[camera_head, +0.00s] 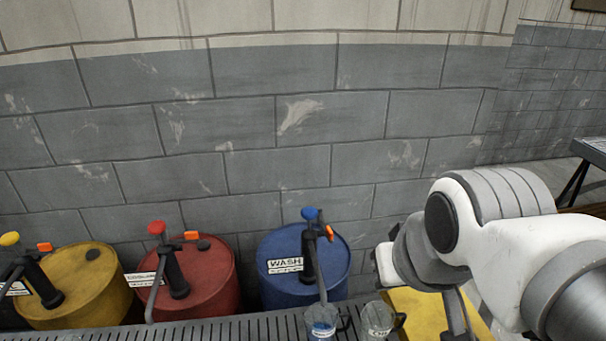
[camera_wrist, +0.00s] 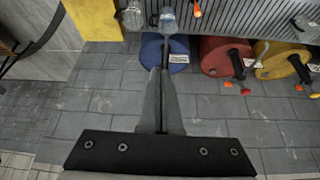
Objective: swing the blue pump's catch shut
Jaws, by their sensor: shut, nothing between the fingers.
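The blue pump (camera_head: 309,245) stands on a blue drum (camera_head: 281,262) labelled WASH in the head view. Its knob is blue, and its orange catch (camera_head: 329,232) sticks out just right of and below the knob, angled toward the front. In the wrist view the blue drum (camera_wrist: 176,56) is partly hidden behind my gripper (camera_wrist: 161,72), whose fingers are shut and empty. An orange piece (camera_wrist: 197,9) shows at that view's top edge; I cannot tell if it is this catch. In the head view my gripper is right of the blue drum, partly cut off by the lower edge.
A red drum (camera_head: 216,279) and a yellow drum (camera_head: 87,288) with similar pumps stand to the left. A slatted grate (camera_head: 220,331) runs along the front. Two clear jugs, one (camera_head: 321,321) under the blue pump's spout and another (camera_head: 377,319), stand near it. A block wall rises behind.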

